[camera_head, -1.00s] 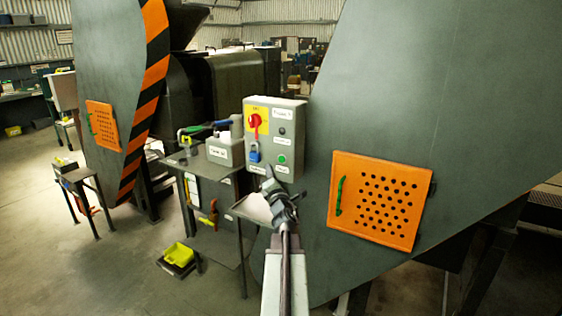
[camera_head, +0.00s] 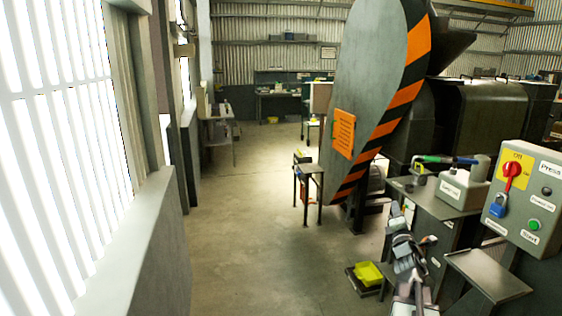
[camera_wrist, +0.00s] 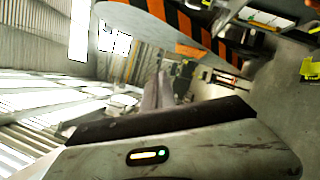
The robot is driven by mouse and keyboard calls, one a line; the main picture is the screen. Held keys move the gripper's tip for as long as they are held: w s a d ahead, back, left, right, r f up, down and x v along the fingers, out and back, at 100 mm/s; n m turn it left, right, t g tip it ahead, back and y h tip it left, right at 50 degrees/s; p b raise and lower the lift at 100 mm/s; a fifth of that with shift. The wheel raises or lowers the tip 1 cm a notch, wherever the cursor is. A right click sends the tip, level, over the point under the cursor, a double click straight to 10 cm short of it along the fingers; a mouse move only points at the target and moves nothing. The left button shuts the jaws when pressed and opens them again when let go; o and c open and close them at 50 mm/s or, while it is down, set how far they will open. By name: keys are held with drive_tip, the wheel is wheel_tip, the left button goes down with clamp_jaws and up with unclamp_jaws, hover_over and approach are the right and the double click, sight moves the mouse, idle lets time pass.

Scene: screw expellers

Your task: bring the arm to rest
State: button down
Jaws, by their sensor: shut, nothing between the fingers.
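My gripper (camera_head: 401,226) shows at the lower right of the head view, at the end of my raised arm. It is shut and empty. It is in front of the bench with the grey box, left of the control box (camera_head: 520,195), and looks apart from both. In the wrist view my gripper's fingers (camera_wrist: 158,92) are together with nothing between them.
A small table (camera_head: 310,172) stands before the striped press (camera_head: 365,80). A wall with bright windows (camera_head: 60,130) runs along the left. The floor (camera_head: 240,240) between is clear.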

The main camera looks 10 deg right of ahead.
drive_tip(key=w+a+f+m+y, duration=0.1)
drive_tip(key=w+a+f, duration=0.1)
drive_tip(key=a, duration=0.3)
drive_tip(key=w+a+f+m+g, duration=0.1)
drive_tip(key=w+a, duration=0.1)
drive_tip(key=a, duration=0.3)
drive_tip(key=w+a+f+m+y, duration=0.1)
drive_tip(key=w+a+f, duration=0.1)
drive_tip(key=w+a, duration=0.15)
drive_tip(key=s+a+f+m+g+y, duration=0.1)
drive_tip(key=a+f+m+g, duration=0.2)
drive_tip(key=a+f, duration=0.45)
drive_tip(key=s+a+f+m+g+y, duration=0.1)
drive_tip(key=a+f+m+g+y, duration=0.3)
drive_tip(key=a, duration=0.7)
drive_tip(key=s+a+f+m+g, duration=0.3)
drive_tip(key=s+f, duration=0.1)
drive_tip(key=s, duration=0.3)
drive_tip(key=s+a+f+m+g, duration=0.2)
drive_tip(key=s+a+f+g, duration=0.1)
drive_tip(key=s, duration=0.4)
drive_tip(key=s+a+f+m+g+y, duration=0.1)
drive_tip(key=s+a+f+m+g, duration=0.2)
drive_tip(key=s+f+g, duration=0.1)
drive_tip(key=s+f, duration=0.1)
drive_tip(key=s, duration=0.1)
drive_tip(key=shift+s+a+m, duration=0.15)
drive_tip(key=shift+s+m, duration=0.15)
drive_tip(key=shift+s, duration=0.1)
